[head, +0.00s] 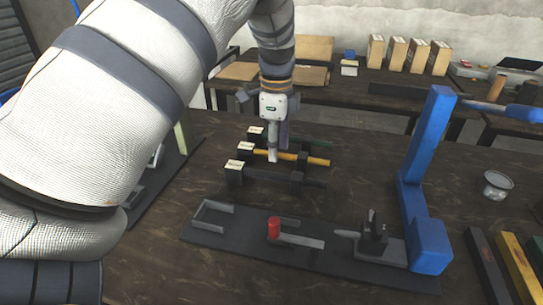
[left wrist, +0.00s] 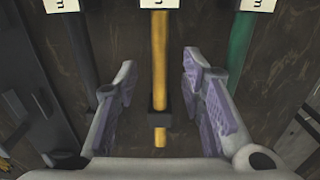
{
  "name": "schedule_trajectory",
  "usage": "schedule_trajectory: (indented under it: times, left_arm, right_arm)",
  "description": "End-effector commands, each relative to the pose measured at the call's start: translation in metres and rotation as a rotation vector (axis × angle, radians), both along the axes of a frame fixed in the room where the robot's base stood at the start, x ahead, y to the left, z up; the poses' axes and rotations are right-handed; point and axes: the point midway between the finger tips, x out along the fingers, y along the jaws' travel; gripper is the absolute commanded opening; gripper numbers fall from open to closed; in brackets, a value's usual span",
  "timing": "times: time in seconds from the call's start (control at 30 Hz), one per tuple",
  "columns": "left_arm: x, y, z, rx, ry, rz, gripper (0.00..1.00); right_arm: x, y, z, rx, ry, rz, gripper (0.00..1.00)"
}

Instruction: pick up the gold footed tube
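The gold footed tube (head: 317,161) lies on the dark table between a green tube (head: 316,142) and a dark tube (head: 300,180), each with a labelled block at its left end. In the left wrist view the gold tube (left wrist: 160,60) runs up the middle, with a dark foot (left wrist: 160,118) near its lower end. My left gripper (head: 273,155) points down over the gold tube. Its two purple-padded fingers (left wrist: 158,80) are spread apart on either side of the tube, with gaps on both sides. Its height above the tube is hard to tell. My right gripper is not in view.
A blue press (head: 412,200) stands on a dark base plate in front, with a red-capped part (head: 274,228) and a grey U-shaped bracket (head: 212,213). A metal can (head: 496,186) and coloured bars (head: 519,268) lie at the right. Boxes (head: 418,56) stand on a back table.

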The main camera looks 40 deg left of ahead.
Motion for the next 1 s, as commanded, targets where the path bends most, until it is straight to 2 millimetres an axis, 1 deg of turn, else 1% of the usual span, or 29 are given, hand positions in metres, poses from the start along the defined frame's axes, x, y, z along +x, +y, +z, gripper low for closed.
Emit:
schedule_trajectory:
  times: [0.03, 0.13, 0.2, 0.37, 0.4, 0.47, 0.5, 0.57, 0.87, 1.0]
  left_arm:
    - [-0.002, -0.001, -0.010, 0.002, 0.003, -0.001, 0.37]
    - [-0.001, -0.001, -0.026, 0.000, 0.001, -0.001, 0.37]
    - [-0.001, -0.001, -0.030, 0.000, 0.000, -0.002, 0.37]
    - [-0.001, -0.001, -0.030, 0.000, -0.002, -0.001, 0.37]
    - [-0.001, -0.001, -0.030, 0.000, -0.002, -0.001, 0.34]
    - [-0.001, -0.001, -0.030, 0.000, -0.002, -0.001, 0.21]
    - [-0.001, -0.001, -0.030, 0.000, -0.002, -0.001, 0.12]
    - [-0.001, -0.001, -0.030, 0.000, -0.002, -0.001, 0.00]
    - [0.000, -0.001, -0.029, 0.000, -0.002, -0.001, 0.00]
    - [0.000, -0.001, -0.022, -0.001, -0.005, -0.001, 0.00]
  right_arm:
    - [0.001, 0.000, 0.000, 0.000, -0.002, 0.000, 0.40]
    - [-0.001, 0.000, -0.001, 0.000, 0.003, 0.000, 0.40]
    - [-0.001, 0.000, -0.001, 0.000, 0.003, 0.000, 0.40]
    - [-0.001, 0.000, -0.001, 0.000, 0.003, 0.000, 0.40]
    - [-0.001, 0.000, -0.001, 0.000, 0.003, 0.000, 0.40]
    - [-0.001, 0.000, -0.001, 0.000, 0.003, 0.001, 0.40]
    - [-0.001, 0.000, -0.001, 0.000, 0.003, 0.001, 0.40]
    - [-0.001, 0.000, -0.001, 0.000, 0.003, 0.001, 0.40]
    - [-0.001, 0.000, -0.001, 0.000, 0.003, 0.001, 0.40]
    - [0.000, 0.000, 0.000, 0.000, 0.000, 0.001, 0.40]
